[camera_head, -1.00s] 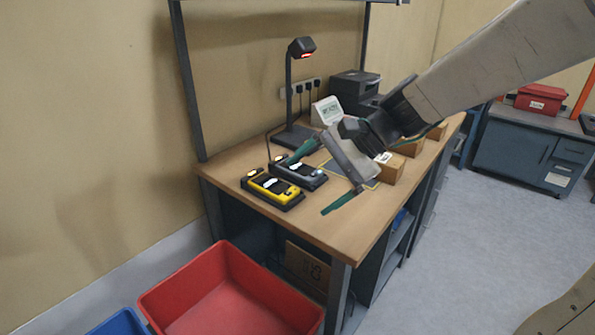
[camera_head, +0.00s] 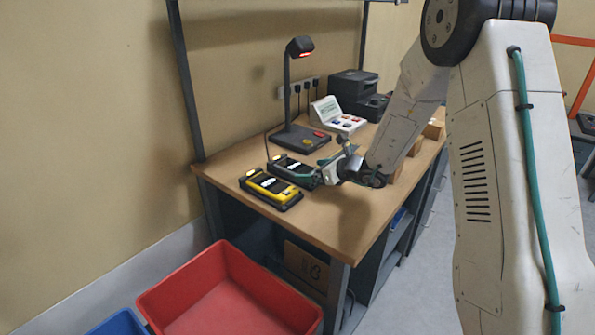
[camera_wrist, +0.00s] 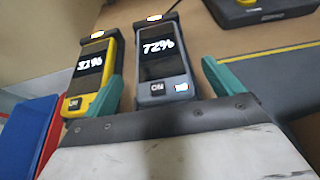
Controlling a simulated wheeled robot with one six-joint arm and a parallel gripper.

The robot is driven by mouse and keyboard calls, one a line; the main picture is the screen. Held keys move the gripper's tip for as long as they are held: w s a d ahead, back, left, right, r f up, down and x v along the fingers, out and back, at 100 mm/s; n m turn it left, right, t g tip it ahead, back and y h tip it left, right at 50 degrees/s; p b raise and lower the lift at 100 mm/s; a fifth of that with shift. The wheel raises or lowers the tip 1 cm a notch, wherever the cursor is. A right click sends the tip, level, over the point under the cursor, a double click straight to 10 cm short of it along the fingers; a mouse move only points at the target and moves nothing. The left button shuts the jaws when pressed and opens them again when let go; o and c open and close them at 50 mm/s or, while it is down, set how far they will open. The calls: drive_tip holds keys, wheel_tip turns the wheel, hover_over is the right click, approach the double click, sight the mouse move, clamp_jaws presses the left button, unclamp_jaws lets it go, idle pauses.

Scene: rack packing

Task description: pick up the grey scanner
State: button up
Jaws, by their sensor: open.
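The grey scanner (camera_head: 291,168) lies on the wooden table behind a yellow scanner (camera_head: 270,188). In the wrist view the grey scanner (camera_wrist: 163,66) shows "72%" and an "ON" label, and the yellow scanner (camera_wrist: 92,72) to its left shows "31%". My gripper (camera_head: 312,171) is open and empty, beside the right end of the grey scanner. In the wrist view my gripper's green fingers (camera_wrist: 166,88) point toward the grey scanner, one on each side of its near end. I cannot tell whether they touch it.
A scanner stand with a lamp head (camera_head: 300,137) stands behind. A white device (camera_head: 338,117) and a dark printer (camera_head: 355,92) are at the back. A red bin (camera_head: 232,290) and a blue bin (camera_head: 120,323) are on the floor in front. Brown boxes stand right, partly behind my arm.

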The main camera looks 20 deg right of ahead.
sight(302, 169)
drive_tip(key=x, duration=0.4)
drive_tip(key=shift+w+a, duration=0.15)
drive_tip(key=c, duration=1.2)
drive_tip(key=shift+r, duration=0.1)
